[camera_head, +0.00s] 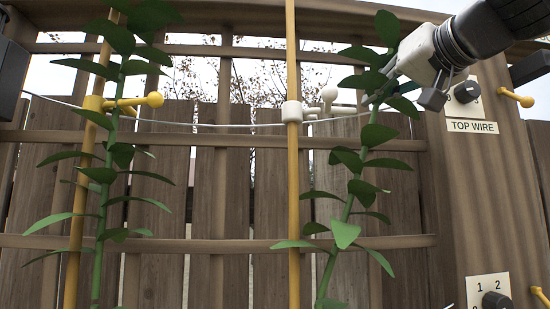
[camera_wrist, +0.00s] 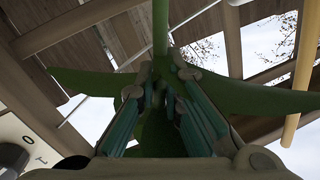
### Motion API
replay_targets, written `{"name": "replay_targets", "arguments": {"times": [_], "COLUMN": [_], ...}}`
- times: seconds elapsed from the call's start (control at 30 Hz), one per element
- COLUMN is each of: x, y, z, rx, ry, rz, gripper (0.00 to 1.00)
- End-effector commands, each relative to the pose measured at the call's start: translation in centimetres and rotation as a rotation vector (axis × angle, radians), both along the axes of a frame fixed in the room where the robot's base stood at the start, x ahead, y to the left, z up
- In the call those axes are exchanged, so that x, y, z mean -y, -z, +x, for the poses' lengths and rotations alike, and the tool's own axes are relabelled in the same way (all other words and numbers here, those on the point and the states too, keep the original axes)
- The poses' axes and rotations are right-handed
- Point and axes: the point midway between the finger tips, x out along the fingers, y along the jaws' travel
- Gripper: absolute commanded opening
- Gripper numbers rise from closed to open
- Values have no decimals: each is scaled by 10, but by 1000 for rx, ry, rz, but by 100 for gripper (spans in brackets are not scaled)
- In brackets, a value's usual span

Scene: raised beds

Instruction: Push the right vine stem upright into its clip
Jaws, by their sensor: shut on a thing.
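The right vine stem (camera_head: 352,187) is green and leafy and leans right toward its top, apart from the yellow pole (camera_head: 293,200) on its left. Its white clip (camera_head: 292,112) sits on that pole, with a white knobbed arm reaching right, short of the stem. My gripper (camera_head: 393,82) is at the upper part of the stem, its fingertips partly hidden by leaves. In the wrist view, the two fingers of my gripper (camera_wrist: 160,88) are closed around the stem (camera_wrist: 160,28), among broad leaves.
A second vine (camera_head: 108,180) stands at left beside a yellow pole with a yellow clip (camera_head: 95,103). A thin wire crosses near clip height. A wooden post at right carries a TOP WIRE label (camera_head: 472,127) and dials (camera_head: 467,92). A slatted fence stands behind.

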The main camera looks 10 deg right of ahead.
Motion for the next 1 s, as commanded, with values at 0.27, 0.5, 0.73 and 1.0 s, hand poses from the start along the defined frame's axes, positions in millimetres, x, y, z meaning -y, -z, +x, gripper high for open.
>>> {"name": "replay_targets", "arguments": {"times": [0.27, 0.5, 0.73, 1.0], "x": [-62, -80, -80, -79], "y": [-17, -19, -19, -19], "z": [-1, 0, 0, 0], "rx": [-3, -1, -2, 0], "ry": [-4, -4, -3, -2], "rz": [-180, -235, -234, -233], "gripper": [0, 0, 0, 30]}}
